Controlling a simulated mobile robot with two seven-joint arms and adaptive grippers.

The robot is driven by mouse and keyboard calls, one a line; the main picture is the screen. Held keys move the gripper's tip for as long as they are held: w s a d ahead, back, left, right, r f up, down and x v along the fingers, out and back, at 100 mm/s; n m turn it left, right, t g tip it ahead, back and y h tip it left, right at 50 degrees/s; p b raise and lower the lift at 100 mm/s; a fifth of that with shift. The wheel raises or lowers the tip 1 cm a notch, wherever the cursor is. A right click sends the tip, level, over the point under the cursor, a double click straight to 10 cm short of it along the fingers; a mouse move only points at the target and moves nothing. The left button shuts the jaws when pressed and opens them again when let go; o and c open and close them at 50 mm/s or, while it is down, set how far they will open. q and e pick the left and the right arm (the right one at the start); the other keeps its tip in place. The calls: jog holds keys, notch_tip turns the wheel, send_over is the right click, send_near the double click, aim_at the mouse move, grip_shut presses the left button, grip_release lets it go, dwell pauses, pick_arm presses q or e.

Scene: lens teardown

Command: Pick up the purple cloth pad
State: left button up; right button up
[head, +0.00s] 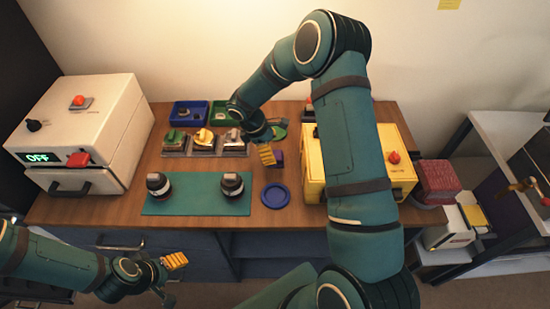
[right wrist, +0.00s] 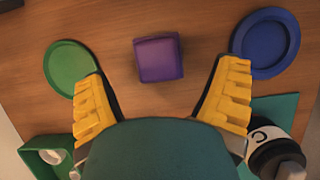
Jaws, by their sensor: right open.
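The purple cloth pad (right wrist: 159,59) is a small square block lying on the wooden table. In the head view the pad (head: 278,160) is partly hidden behind my right gripper (head: 268,151). In the right wrist view my right gripper (right wrist: 163,88) is open and empty, its yellow-lined fingers spread to either side with the pad ahead between them. I see no contact with the pad. My left gripper (head: 172,277) is low at the left, in front of the table, with its fingers apart and nothing visible between them.
A blue round dish (head: 275,195) and a green round dish (right wrist: 72,66) flank the pad. A teal mat (head: 196,205) holds two dark lens parts. A yellow box (head: 311,166) stands close to the right, a white machine (head: 115,120) at the left.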

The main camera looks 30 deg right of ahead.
aim_at(275, 155)
jog(key=x, duration=0.3)
jog(key=shift+w+d+f, duration=0.1)
jog(key=shift+d+f, duration=0.05)
jog(key=shift+f, duration=0.25)
jog(key=c, duration=1.2)
jog(key=shift+r, duration=0.15)
notch_tip(275, 155, up, 10)
jog(key=shift+f+p, duration=0.1)
jog(key=shift+p, duration=0.25)
